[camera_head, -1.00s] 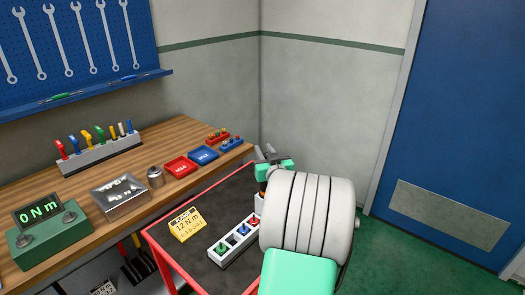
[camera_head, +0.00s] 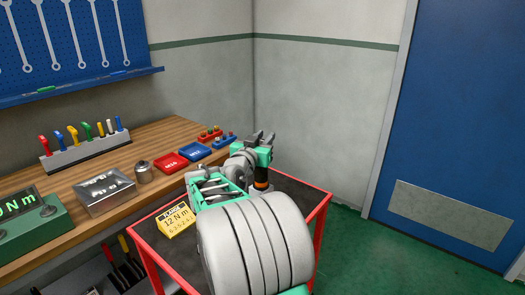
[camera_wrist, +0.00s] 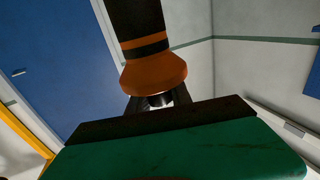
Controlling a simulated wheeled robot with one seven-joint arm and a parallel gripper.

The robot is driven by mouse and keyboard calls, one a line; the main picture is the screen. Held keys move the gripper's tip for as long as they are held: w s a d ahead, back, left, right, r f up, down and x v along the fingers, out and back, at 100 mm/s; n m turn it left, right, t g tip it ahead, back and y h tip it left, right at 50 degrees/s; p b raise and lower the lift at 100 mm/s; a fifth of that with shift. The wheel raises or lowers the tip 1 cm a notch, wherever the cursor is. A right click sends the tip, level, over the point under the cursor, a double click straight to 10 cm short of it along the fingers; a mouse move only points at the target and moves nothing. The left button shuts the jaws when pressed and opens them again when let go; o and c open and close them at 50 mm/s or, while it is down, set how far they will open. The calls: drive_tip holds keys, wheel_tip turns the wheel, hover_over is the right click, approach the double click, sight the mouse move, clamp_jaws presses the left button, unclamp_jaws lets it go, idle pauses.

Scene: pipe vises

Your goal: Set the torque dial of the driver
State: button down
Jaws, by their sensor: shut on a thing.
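The driver (camera_head: 261,184), black with orange bands, shows below my gripper (camera_head: 264,142) over the far part of the red-framed cart. In the wrist view, its black and orange body (camera_wrist: 153,72) reaches up from between the dark fingers (camera_wrist: 158,102) of my gripper, which is shut on it. It has a flared orange collar with a small metal part at its end. I cannot make out dial marks. A yellow card (camera_head: 178,219) on the cart reads 12 N m, with a smaller line below.
The red-framed cart (camera_head: 326,212) has a dark top, mostly covered by my arm. Left is a wooden bench (camera_head: 172,135) with a green meter (camera_head: 35,232), a metal box (camera_head: 105,192), a can (camera_head: 144,172), red and blue trays (camera_head: 170,161), and a tool rack (camera_head: 85,150).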

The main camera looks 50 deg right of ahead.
drive_tip(key=shift+s+f+m+g+b, duration=0.15)
drive_tip(key=shift+m+g+b, duration=0.15)
drive_tip(key=shift+g+b, duration=0.15)
idle(0.5)
drive_tip(key=c, duration=1.1)
unclamp_jaws()
drive_tip(key=shift+d, duration=0.1)
drive_tip(key=shift+c, duration=0.2)
drive_tip(key=b+v, duration=0.1)
drive_tip(key=v, duration=0.6)
drive_tip(key=shift+a, duration=0.4)
